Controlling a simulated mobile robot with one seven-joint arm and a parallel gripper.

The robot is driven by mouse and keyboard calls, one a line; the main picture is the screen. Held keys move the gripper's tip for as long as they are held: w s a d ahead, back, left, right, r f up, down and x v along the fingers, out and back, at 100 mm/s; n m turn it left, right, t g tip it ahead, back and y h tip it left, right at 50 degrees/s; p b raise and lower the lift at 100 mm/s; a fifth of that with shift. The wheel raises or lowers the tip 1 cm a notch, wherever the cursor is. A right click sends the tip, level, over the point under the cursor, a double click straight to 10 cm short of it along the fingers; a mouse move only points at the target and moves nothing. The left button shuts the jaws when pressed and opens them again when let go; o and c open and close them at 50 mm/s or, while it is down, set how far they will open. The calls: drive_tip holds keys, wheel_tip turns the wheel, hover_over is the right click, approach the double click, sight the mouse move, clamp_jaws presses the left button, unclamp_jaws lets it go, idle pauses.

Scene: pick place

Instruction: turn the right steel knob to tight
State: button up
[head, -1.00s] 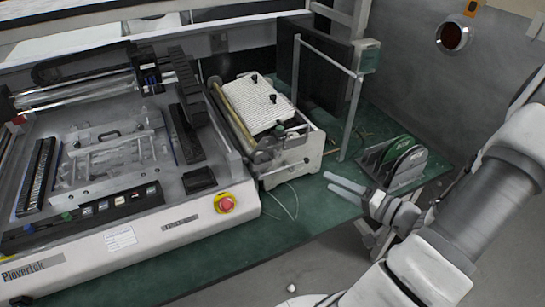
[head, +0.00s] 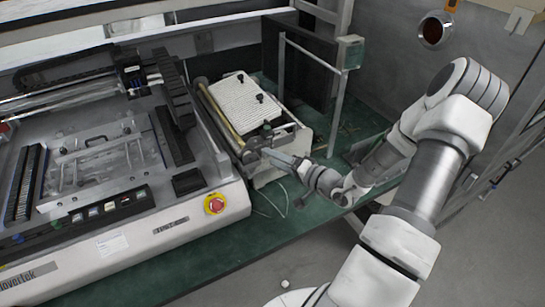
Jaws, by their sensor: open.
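The small white machine (head: 275,160) with a ribbed white top plate (head: 241,98) stands on the green bench. Two small dark knobs stand on its plate, one toward the back (head: 240,78) and one toward the right (head: 260,98). A grey rounded metal part (head: 253,143) sits at its front end, beside a dark greenish knob (head: 267,130). I cannot tell which part is the right steel knob. My gripper (head: 272,157) is open, its fingers pointing left at the machine's front end, close to the grey part. Whether they touch it is too small to tell.
A large machine (head: 110,200) with a red stop button (head: 214,204) fills the left. A metal post (head: 337,110) with a grey box (head: 350,52) rises behind my gripper. The green bench front (head: 200,255) is clear.

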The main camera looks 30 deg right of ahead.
drive_tip(key=shift+w+a+f, duration=0.1)
drive_tip(key=shift+w+a, duration=0.15)
drive_tip(key=shift+w, duration=0.25)
clamp_jaws()
drive_tip(key=shift+f+m+t+y+b, duration=0.3)
drive_tip(key=shift+m+t+b, duration=0.1)
drive_tip(key=shift+m+b, duration=0.5)
drive_tip(key=shift+r+m+t+b, duration=0.15)
drive_tip(key=shift+m+t+b, duration=0.15)
drive_tip(key=shift+m+b, duration=0.55)
drive_tip(key=shift+m, duration=0.25)
